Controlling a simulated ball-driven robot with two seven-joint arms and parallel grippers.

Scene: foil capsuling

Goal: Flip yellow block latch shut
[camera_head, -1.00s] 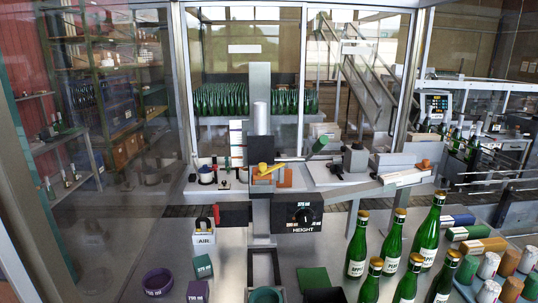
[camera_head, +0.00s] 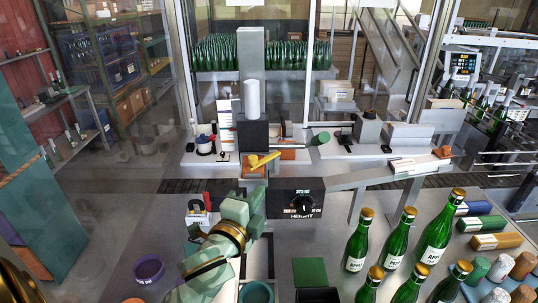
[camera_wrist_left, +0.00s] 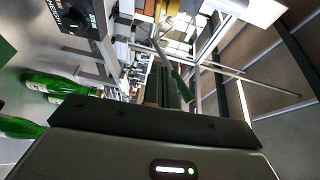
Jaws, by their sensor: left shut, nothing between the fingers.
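The yellow latch (camera_head: 265,160) is a small lever with a rounded left end. It slants up slightly to the right across the front of an orange block (camera_head: 289,157), below the dark head of the machine column. My left gripper (camera_head: 257,198) is shut and empty at the end of the pale green arm, below and in front of the latch and apart from it. The fingers are small and hard to make out here. In the left wrist view the closed fingers (camera_wrist_left: 158,86) point into the machine area. My right gripper is not in view.
A black HEIGHT dial box (camera_head: 297,198) sits right of my left gripper. A green-ended lever (camera_head: 320,138) sticks out right of the column. Several green bottles (camera_head: 398,238) stand at the front right. A purple ring (camera_head: 149,269) lies at the left.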

